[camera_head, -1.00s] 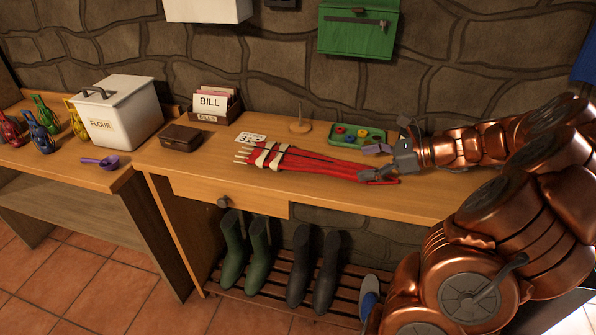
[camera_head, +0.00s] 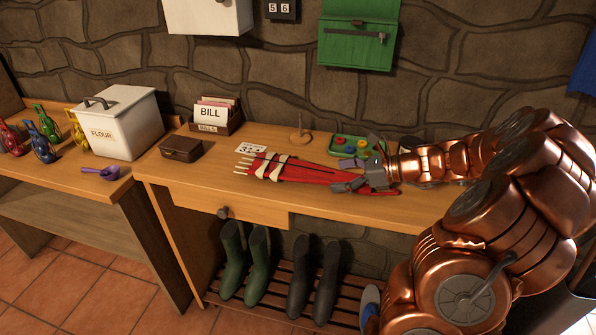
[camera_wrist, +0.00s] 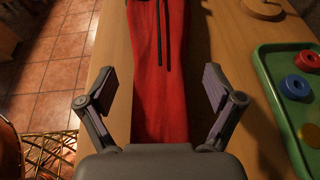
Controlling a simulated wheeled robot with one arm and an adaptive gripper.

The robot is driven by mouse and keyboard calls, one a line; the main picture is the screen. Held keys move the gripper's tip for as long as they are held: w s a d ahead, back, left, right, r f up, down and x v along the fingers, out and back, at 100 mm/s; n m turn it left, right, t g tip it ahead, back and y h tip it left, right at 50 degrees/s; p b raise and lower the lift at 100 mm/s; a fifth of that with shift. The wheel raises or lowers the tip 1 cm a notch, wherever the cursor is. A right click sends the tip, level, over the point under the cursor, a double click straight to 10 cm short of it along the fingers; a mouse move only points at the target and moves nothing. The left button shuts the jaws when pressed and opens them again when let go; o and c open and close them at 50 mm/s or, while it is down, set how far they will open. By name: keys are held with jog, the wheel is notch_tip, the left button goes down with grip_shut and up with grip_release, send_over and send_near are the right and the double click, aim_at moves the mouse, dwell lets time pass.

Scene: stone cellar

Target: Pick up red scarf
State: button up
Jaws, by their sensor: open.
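The red scarf (camera_head: 300,174) lies stretched out along the wooden table, with pale ties and light tassel-like ends toward the left. It also shows in the wrist view (camera_wrist: 160,75) as a long red strip running away from me, with thin dark lines on it. My gripper (camera_head: 348,175) is over the scarf's right end. In the wrist view my gripper (camera_wrist: 160,95) is open, with one finger on each side of the scarf and a gap on both sides. The scarf's far right end is partly hidden behind my gripper.
A green tray (camera_head: 338,149) with coloured rings lies just behind my gripper, close to the right finger. A wooden peg stand (camera_head: 301,138), a number card (camera_head: 251,148), a brown box (camera_head: 181,149) and a bill holder (camera_head: 215,117) stand behind and left. The table's front edge is near.

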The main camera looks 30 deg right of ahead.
jog(key=shift+c, duration=0.4)
jog(key=c, duration=1.3)
jog(key=shift+r, duration=0.1)
jog(key=shift+r, duration=0.2)
notch_tip(320, 180, up, 3)
jog(key=shift+r, duration=0.1)
jog(key=s, duration=0.5)
jog(key=s+b, duration=0.1)
jog(key=s, duration=0.4)
jog(key=s+r, duration=0.1)
jog(key=s, duration=0.5)
jog(key=shift+r+b, duration=0.1)
jog(key=shift+b, duration=0.2)
